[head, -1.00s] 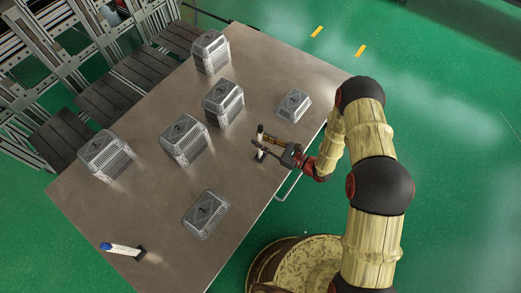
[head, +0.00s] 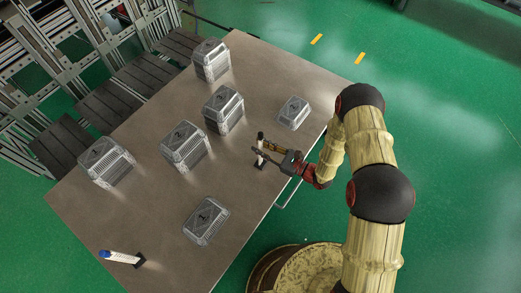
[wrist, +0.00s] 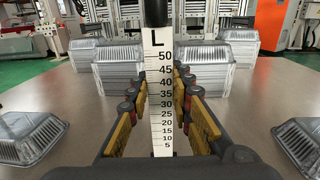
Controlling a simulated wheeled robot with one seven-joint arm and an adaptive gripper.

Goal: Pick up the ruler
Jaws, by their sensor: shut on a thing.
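The ruler (wrist: 160,85) is a white upright strip with black numbers and an "L" near its black top. In the wrist view it stands in the middle, between the yellow-padded fingers of my gripper (wrist: 160,103). My gripper is shut on it. In the head view the ruler (head: 260,142) is small and upright near the table's right edge, with a dark base below it. My gripper (head: 259,149) reaches it from the right, a finger on either side. I cannot tell whether the ruler's base is clear of the table.
Foil trays stand in stacks on the table (head: 150,215), such as this stack (head: 186,145). Single trays lie at the right (head: 293,112) and front (head: 207,220). A white, blue-tipped item (head: 120,257) is at the front left. The surface around the ruler is clear.

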